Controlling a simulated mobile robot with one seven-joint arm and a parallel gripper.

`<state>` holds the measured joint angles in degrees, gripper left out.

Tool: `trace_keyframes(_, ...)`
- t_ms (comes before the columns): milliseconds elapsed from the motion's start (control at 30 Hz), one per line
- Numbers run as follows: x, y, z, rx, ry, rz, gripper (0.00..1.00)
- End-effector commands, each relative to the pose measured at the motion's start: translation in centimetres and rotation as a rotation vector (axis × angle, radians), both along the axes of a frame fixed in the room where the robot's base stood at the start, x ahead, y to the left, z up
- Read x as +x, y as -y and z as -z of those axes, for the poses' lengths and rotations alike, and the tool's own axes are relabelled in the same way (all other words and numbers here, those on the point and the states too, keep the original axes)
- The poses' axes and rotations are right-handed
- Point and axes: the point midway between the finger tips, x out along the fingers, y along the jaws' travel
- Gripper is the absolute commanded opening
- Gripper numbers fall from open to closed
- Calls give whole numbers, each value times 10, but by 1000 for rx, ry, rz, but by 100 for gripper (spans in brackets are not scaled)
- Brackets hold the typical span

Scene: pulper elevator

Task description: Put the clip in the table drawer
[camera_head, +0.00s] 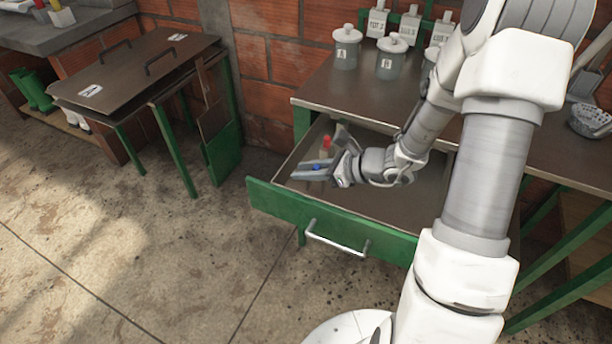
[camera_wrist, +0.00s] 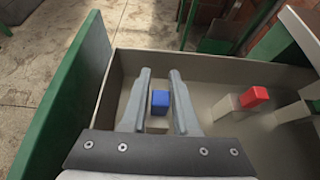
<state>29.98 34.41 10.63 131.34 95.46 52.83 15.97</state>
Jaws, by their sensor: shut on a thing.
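The table drawer (camera_head: 335,225) is pulled open, with a green front and a bare grey interior. My gripper (camera_head: 318,168) is inside the drawer's outline, near its left end. It is shut on a small clip with a blue top (camera_wrist: 160,102) and a pale lower part, which sits between the two fingers in the wrist view. In the head view only a bit of blue shows at the fingers. A second, red-topped clip (camera_wrist: 254,97) with a pale body is in the drawer, to the right of the fingers. I cannot tell whether the blue clip touches the drawer floor.
The drawer's table (camera_head: 330,92) carries white-lidded jars (camera_head: 346,48) at the back. A silver handle (camera_head: 337,238) is on the drawer front. A brown-topped folding table (camera_head: 140,68) stands to the left. The concrete floor between is clear.

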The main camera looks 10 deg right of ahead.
Motion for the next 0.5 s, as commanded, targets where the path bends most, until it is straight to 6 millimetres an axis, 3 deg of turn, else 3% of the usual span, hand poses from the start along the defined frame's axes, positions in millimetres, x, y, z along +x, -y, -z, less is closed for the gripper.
trace_keyframes(33,0,0,9,0,0,0,0)
trace_keyframes(433,0,0,13,-1,1,0,0)
trace_keyframes(467,0,0,11,-1,1,0,34)
trace_keyframes(500,0,0,11,-1,1,0,41)
